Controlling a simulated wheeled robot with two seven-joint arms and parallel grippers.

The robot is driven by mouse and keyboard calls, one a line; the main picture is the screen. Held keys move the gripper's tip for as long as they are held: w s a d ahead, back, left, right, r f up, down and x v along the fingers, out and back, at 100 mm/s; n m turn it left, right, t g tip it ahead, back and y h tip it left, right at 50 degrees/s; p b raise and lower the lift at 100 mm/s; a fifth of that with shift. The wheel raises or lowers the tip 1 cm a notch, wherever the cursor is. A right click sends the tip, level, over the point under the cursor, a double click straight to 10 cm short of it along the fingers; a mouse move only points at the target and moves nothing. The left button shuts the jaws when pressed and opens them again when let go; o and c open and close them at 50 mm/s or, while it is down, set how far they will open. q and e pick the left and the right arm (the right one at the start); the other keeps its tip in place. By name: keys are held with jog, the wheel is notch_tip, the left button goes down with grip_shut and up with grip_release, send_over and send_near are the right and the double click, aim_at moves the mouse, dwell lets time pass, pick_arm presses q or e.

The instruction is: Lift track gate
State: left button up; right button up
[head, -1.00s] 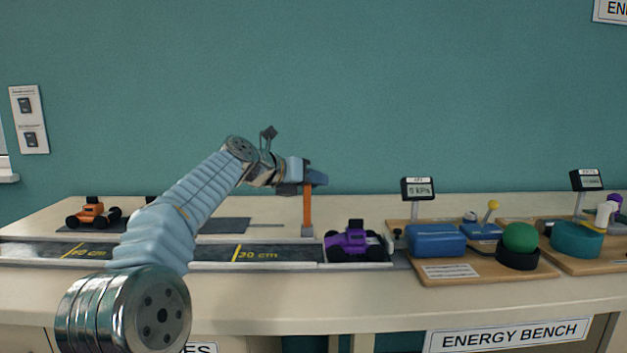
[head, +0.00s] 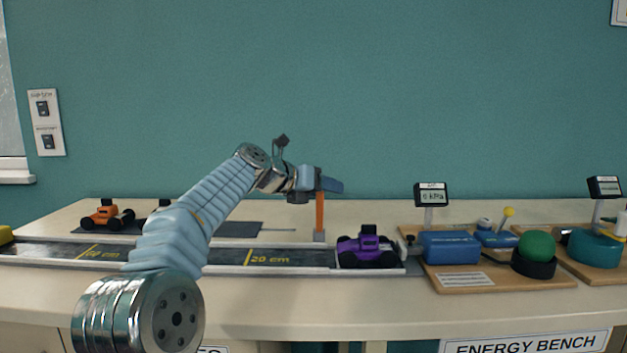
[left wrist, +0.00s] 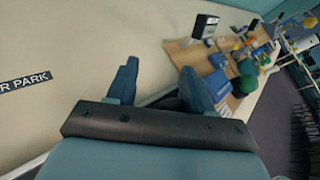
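The track gate is an orange bar (head: 320,212) standing upright on a small grey base at the track's far edge in the head view. The dark track (head: 215,253) runs along the bench with yellow distance marks. A purple car (head: 367,250) sits at its right end, just right of the gate. My left gripper (head: 333,185) is at the top of the orange bar; I cannot tell whether it touches it. In the left wrist view its blue fingers (left wrist: 160,85) are apart with nothing seen held between them; the orange bar is not visible there. My right gripper is out of view.
An orange car (head: 107,215) stands on a dark strip behind the track. Right of the track, a wooden board (head: 473,280) holds a blue box (head: 450,247), a green ball (head: 537,245) and a small display (head: 431,194). The bench's front strip is clear.

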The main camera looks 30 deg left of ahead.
pick_arm(q)
jog(key=s+a+r, duration=0.6)
jog(key=s+r, duration=0.3)
jog(key=s, duration=0.1)
jog(key=shift+s+r, duration=0.35)
jog(key=shift+s, duration=0.05)
dwell(0.8)
jog(key=v, duration=1.3)
jog(key=shift+s, duration=0.3)
jog(key=shift+a+r, duration=0.1)
jog(key=shift+r, duration=0.05)
jog(key=shift+c, duration=0.5)
